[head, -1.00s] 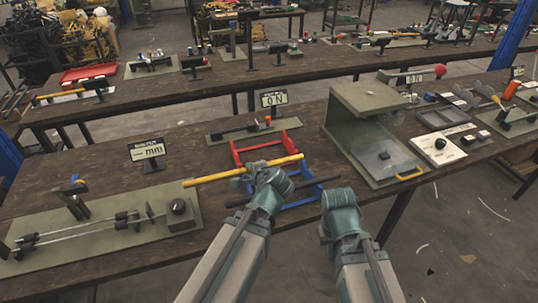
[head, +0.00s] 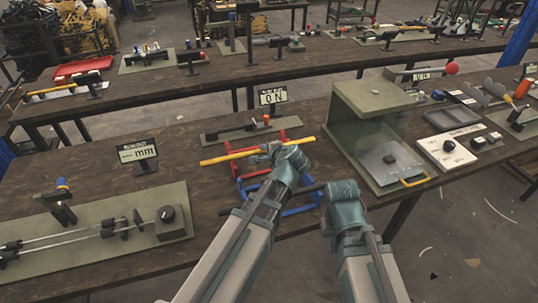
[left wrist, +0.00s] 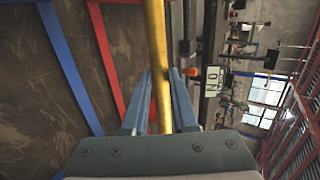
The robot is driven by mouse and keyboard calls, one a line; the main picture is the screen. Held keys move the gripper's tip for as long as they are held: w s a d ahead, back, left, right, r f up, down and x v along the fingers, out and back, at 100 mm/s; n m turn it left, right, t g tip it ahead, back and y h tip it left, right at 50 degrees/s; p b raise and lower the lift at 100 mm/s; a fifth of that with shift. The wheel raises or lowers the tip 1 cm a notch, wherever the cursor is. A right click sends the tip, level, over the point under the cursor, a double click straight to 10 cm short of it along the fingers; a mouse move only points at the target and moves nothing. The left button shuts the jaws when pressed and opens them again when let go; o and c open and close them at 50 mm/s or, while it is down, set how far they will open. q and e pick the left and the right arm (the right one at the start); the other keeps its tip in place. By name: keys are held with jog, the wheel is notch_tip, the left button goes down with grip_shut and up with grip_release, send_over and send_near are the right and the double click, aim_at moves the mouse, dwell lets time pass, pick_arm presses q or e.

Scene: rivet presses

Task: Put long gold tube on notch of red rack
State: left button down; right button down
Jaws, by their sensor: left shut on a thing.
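The long gold tube (head: 235,156) is held level across the red rack in the head view, its left end reaching past the rack. My left gripper (head: 270,149) is shut on the tube near its middle. In the left wrist view the tube (left wrist: 159,50) runs between the two fingers (left wrist: 159,105). The red rack (head: 242,188) is partly hidden by my left arm and the tube; its red bar (left wrist: 106,60) shows left of the tube in the wrist view. Whether tube and rack touch, I cannot tell. My right gripper (head: 341,190) points away and its fingers are hidden.
A blue rack (head: 300,210) with a dark rod (head: 229,211) stands in front of the red rack. A green press (head: 372,125) is close on the right. A plate with a small device (head: 238,130) and an ON sign (head: 272,96) lie behind.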

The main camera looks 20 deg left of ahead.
pick_arm(q)
jog(key=shift+w+d+f, duration=0.15)
jog(key=shift+w+d, duration=0.05)
jog(key=shift+w, duration=0.85)
jog(key=f+b, duration=0.2)
jog(key=b, duration=0.1)
jog(key=shift+w+f, duration=0.25)
jog(key=shift+f, duration=0.15)
jog(key=shift+f+b, duration=0.35)
jog(key=shift+f, duration=0.15)
jog(key=c, duration=0.7)
grip_release()
